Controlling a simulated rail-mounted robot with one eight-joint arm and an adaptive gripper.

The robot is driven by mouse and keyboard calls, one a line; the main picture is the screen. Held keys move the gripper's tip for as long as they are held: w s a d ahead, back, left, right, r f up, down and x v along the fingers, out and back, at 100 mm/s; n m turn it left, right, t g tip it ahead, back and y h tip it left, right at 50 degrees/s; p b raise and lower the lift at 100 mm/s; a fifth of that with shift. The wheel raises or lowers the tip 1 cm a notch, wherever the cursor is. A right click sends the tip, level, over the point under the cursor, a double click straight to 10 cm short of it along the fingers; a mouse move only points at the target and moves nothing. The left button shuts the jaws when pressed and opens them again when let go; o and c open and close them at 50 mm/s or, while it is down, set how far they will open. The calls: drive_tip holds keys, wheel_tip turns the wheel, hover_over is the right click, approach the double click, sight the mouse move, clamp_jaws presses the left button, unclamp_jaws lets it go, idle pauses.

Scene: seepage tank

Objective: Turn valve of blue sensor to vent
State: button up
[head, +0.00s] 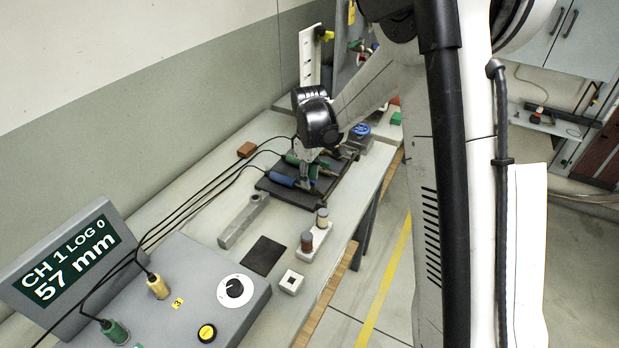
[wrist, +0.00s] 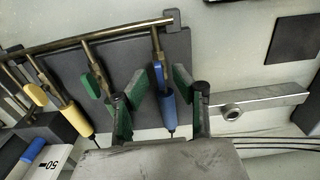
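The blue sensor (wrist: 164,106) hangs from a brass branch pipe in the wrist view, with a cable at its lower end. It also shows in the head view (head: 282,180) on a dark plate. A small blue piece (wrist: 158,70) on the branch above it may be its valve handle; it is partly unclear. My gripper (wrist: 159,84) is open, one finger on each side of the blue sensor's branch, with gaps seen between. In the head view my gripper (head: 305,177) is pointed down over the plate and partly hides the valves.
Beside it are a green handle (wrist: 90,84), a yellow handle (wrist: 37,94) and the yellow sensor (wrist: 76,118). A brass header pipe (wrist: 100,36) crosses the plate. A grey bar (head: 243,222) lies nearby. The console display (head: 68,260) reads CH 1 LOG 0, 57 mm.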

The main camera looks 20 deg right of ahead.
drive_tip(key=shift+f, duration=0.15)
drive_tip(key=shift+c, duration=0.3)
clamp_jaws()
drive_tip(key=shift+m+b, duration=0.3)
drive_tip(key=m+b, duration=0.2)
drive_tip(key=shift+f+m, duration=0.1)
drive_tip(key=shift+m, duration=0.3)
drive_tip(key=m+b, duration=0.2)
drive_tip(key=m, duration=0.2)
drive_tip(key=shift+m, duration=0.3)
drive_tip(key=m+b, duration=0.2)
drive_tip(key=m, duration=0.3)
drive_tip(key=m+b, duration=0.1)
drive_tip(key=m, duration=0.5)
drive_tip(key=shift+b, duration=0.35)
idle(0.8)
